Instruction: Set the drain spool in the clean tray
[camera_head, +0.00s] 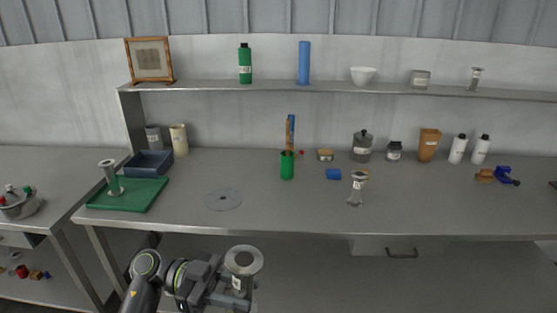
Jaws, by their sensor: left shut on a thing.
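My left gripper (228,284) is at the bottom centre, in front of the bench. It is shut on a metal spool (243,262) with a wide round flange on top and a small white label. The label is too small to read, so I cannot tell for sure that this is the drain spool. A flat green tray (143,196) lies at the bench's left end, with a similar flanged spool (113,180) standing on it. A deeper dark blue tray (149,164) sits behind it. No tray shows a readable "clean" mark. My right gripper is out of view.
Another labelled spool (356,190) stands at mid-bench, near a blue block (334,174) and a green cup (287,168). A grey disc (222,199) lies right of the green tray. Bottles and jars line the back. The front right bench is clear.

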